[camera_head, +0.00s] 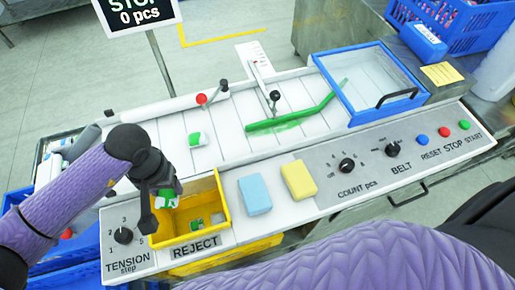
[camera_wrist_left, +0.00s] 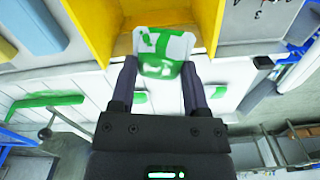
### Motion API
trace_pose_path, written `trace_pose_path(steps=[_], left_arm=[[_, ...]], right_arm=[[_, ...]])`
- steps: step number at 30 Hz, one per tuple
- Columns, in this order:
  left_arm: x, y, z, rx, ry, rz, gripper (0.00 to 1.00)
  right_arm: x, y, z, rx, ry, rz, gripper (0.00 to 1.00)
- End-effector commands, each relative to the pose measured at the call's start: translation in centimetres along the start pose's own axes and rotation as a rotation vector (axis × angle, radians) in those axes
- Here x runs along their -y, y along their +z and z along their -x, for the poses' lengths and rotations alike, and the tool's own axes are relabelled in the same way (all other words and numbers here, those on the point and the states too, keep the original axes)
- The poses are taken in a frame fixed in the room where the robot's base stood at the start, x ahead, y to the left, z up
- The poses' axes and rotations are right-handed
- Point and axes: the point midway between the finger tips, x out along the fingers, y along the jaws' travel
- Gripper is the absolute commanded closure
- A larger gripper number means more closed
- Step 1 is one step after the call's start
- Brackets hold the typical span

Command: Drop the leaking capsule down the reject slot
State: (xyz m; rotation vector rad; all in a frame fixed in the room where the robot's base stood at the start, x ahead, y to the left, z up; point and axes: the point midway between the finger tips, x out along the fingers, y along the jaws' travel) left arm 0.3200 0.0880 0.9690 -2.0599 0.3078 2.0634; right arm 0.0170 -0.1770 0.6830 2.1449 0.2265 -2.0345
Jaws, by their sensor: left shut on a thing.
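My left gripper (camera_head: 160,200) is shut on a white-and-green capsule (camera_head: 168,197) above the yellow reject slot (camera_head: 222,204), near its left side. In the left wrist view the capsule (camera_wrist_left: 162,48) sits between the two fingertips (camera_wrist_left: 160,72), with uneven green patches on its white surface. The yellow slot wall (camera_wrist_left: 90,22) is just beyond it. Some small green and grey pieces (camera_head: 197,222) lie inside the slot. The gripper partly hides the held capsule in the head view. My right gripper is out of view.
Another white-and-green capsule (camera_head: 196,140) lies on the white belt. A green guide bar (camera_head: 325,103) crosses the belt, with a green smear beneath. Blue (camera_head: 255,195) and yellow (camera_head: 298,180) pads lie right of the slot. A sign (camera_head: 138,14) reads STOP, 0 pcs.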

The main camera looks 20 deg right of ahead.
Motion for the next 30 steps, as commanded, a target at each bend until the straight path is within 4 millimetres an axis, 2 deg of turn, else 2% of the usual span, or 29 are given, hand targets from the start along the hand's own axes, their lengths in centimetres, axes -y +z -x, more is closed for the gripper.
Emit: trace_pose_path(steps=[6,7,12,20,23,30], left_arm=[[0.0,0.0,-0.1,-0.001,0.0,0.0,0.94],[0.0,0.0,-0.1,-0.001,0.0,0.0,0.36],[0.0,0.0,-0.1,-0.001,0.0,0.0,0.0],[0.0,-0.1,0.3,-0.002,0.0,0.0,0.0],[0.0,-0.1,2.1,-0.006,0.0,-0.002,0.0],[0.0,-0.1,8.0,-0.005,-0.001,-0.001,0.0]], right_arm=[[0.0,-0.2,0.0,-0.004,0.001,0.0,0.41],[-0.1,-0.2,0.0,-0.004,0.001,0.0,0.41],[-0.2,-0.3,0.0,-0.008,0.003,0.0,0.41],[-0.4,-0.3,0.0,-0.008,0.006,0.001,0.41],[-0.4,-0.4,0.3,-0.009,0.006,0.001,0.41],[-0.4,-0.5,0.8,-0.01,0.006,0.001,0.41]])
